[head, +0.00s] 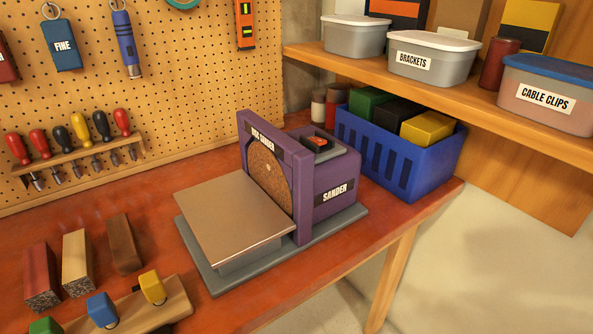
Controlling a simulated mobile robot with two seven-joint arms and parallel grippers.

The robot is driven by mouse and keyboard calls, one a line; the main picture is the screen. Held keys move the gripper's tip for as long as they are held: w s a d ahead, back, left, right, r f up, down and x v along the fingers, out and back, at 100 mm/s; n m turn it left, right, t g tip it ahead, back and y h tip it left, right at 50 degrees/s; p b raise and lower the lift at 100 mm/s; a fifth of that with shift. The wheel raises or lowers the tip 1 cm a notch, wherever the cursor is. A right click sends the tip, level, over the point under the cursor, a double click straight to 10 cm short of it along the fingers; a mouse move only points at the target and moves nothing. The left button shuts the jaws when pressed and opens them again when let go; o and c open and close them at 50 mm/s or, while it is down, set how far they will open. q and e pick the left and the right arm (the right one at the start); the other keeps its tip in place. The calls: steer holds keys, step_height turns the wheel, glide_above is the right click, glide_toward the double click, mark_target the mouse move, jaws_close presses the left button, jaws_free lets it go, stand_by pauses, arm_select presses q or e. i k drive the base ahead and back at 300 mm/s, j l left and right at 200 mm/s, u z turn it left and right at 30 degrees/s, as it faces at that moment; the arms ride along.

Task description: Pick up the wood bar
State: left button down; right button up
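Three wood bars lie side by side at the lower left of the bench in the head view. One is dark red (42,272), one is pale (77,258) and one is dark brown (124,243). The red and pale bars show rough, speckled near ends. The frame does not show which bar the task names. Neither of my grippers is in view.
A purple disc sander (320,188) with a flat metal table (232,218) stands right of the bars. A wooden block (172,302) with coloured pieces lies in front of them. A blue crate (400,160) stands behind. A screwdriver rack (78,158) hangs on the pegboard.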

mark_target(79, 276)
steer(key=u, duration=1.25)
